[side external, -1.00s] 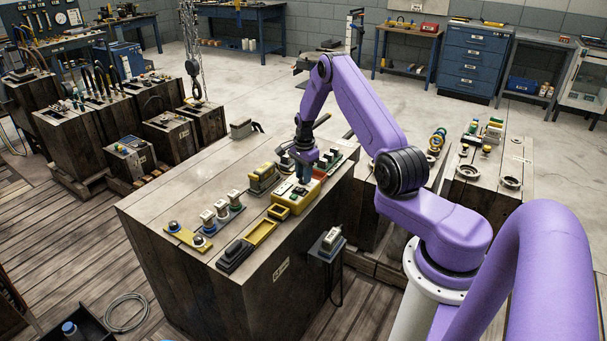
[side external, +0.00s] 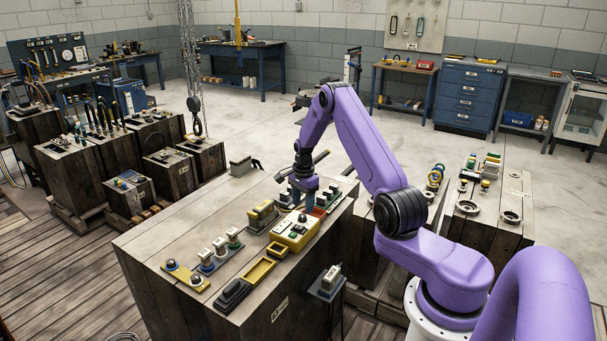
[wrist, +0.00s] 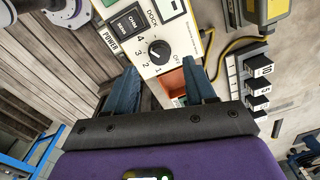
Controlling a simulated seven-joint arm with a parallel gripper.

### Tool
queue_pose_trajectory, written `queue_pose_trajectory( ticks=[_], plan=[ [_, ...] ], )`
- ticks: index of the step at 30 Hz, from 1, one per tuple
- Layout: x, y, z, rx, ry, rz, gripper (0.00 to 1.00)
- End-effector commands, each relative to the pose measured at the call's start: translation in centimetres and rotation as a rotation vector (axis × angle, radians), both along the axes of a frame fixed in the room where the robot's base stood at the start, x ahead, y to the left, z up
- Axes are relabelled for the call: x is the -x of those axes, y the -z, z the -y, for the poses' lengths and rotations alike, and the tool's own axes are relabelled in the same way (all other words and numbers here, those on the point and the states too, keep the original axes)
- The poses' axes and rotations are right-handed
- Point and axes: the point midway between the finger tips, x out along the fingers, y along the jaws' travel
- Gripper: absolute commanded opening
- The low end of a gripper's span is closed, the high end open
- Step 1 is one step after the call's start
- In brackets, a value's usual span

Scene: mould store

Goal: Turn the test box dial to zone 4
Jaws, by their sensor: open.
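The test box (side external: 293,236) is yellow with a cream top and sits on the large wooden block. In the wrist view its face (wrist: 186,28) shows a round black dial (wrist: 159,52) with OFF and numbers 1 to 4 around it. The white mark on the dial is too small to read a setting surely. My gripper (side external: 308,208) is over the far end of the box, pointing down. In the wrist view my gripper (wrist: 161,68) is open, its two blue fingers apart, with the dial showing between and just beyond their tips. I cannot see contact.
A black POWER rocker switch (wrist: 128,20) is beside the dial. A yellow tray (side external: 258,271), a dark case (side external: 234,294) and several small white-topped units stand nearer on the block. A row of white-and-black switches (wrist: 258,85) lies right of the box in the wrist view.

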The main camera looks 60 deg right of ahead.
Motion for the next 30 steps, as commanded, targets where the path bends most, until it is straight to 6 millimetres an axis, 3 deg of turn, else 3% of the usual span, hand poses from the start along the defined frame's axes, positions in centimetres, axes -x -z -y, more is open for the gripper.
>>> queue_pose_trajectory(
  ticks=[3,15,21,30],
  plan=[
    [0.0,-2.8,0.0,0.003,0.0,0.005,0.55],
    [0.2,-10.8,0.0,0.003,0.0,0.003,0.55],
    [0.3,-12.9,-0.1,0.001,0.0,0.002,0.55],
    [0.4,-13.5,-0.1,0.0,0.0,0.0,0.55]
  ],
)
